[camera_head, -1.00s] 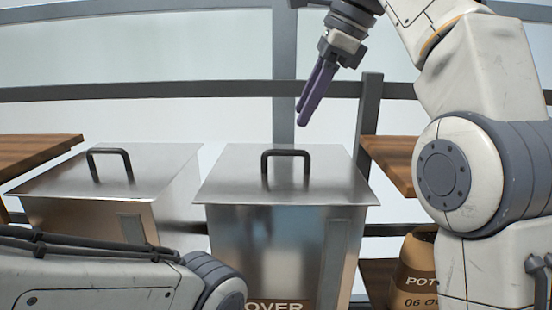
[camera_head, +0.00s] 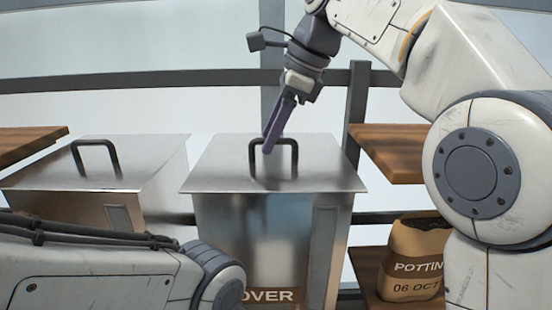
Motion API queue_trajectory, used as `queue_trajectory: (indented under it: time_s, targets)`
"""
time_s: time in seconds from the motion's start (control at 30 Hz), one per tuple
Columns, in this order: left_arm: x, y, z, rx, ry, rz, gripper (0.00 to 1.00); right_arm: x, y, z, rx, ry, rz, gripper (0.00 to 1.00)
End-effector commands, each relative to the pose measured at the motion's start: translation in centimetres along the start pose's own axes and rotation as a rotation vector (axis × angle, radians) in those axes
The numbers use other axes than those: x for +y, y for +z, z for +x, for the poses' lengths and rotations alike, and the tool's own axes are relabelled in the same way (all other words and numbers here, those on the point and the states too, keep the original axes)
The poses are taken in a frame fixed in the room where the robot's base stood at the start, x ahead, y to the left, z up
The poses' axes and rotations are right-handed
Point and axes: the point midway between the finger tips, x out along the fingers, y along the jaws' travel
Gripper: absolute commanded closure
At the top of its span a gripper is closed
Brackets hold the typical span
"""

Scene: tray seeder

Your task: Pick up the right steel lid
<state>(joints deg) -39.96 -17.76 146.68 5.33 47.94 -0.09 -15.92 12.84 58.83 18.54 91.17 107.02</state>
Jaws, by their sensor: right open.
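The right steel lid (camera_head: 225,172) lies flat on the right metal bin (camera_head: 270,235). Its dark handle (camera_head: 294,158) stands up in the middle of it. My right gripper (camera_head: 268,148) points down at this handle with its purple fingers, which overlap part of the handle in the picture. The jaws are open; whether they touch or straddle the handle I cannot tell. The left steel lid (camera_head: 60,178) lies on the left bin (camera_head: 125,218) with its own dark handle (camera_head: 95,142). My left arm crosses the lower left, and its gripper is out of view.
A wooden shelf (camera_head: 390,150) stands right of the right bin, with a brown potting bag (camera_head: 415,250) on a lower board. Another wooden surface (camera_head: 25,143) is at the far left. Grey frame bars (camera_head: 200,75) run behind the bins.

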Motion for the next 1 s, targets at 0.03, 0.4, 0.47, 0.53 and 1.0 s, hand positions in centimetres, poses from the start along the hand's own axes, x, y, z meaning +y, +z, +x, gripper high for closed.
queue_trajectory:
  time_s: [0.03,0.4,0.47,0.53,1.0]
  targets:
    - [0.0,0.0,-0.2,0.0,0.0,0.0,0.5,0.1,0.0,0.6,0.001,0.003,0.001,0.49]
    - [0.0,0.0,-0.4,0.0,0.0,0.0,0.5,0.0,-0.1,2.3,0.0,-0.001,0.001,0.49]
    - [0.0,0.0,-0.4,0.0,0.0,0.0,0.5,0.0,-0.1,2.3,0.0,-0.001,0.001,0.49]
    - [0.0,0.0,-0.4,0.0,0.0,0.0,0.5,0.0,-0.1,2.3,0.0,-0.001,0.001,0.72]
    - [0.0,0.0,-0.4,0.0,0.0,0.0,0.5,0.0,-0.1,2.3,0.0,-0.001,0.001,1.0]
